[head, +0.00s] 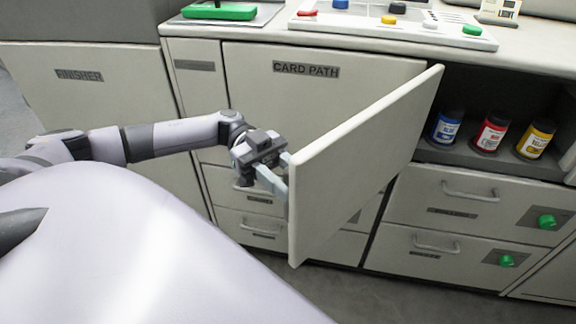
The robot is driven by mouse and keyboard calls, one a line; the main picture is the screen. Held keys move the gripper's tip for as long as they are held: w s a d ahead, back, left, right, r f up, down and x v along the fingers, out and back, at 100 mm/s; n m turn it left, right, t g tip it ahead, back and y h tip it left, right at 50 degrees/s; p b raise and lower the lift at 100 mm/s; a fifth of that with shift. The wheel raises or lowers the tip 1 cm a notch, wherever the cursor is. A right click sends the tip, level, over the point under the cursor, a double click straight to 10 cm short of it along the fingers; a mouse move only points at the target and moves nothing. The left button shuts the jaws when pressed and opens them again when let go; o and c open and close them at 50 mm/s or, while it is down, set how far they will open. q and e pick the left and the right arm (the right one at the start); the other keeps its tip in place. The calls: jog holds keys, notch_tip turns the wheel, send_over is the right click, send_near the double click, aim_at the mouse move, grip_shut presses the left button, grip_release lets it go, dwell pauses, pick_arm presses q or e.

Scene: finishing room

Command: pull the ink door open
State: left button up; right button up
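The ink door (350,165) is a pale panel that stands swung well out from the cabinet. Its far edge is by the left side of an open compartment (480,170) and its free edge points toward me. I see its inner face. My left gripper (277,183) is at the outer side of the door, close to the free edge. The door hides the fingertips and any handle there, so I cannot tell whether they are shut or touching. My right gripper is out of view.
Blue (446,127), red (490,132) and yellow (536,138) ink bottles stand in the compartment. Drawers with handles (470,193) and green knobs (546,222) are below. The card path panel (300,100) is left of the door.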

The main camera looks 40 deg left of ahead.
pick_arm(q)
jog(key=w+a+b, duration=0.1)
jog(key=a, duration=0.6)
jog(key=shift+w, duration=0.1)
dwell(0.6)
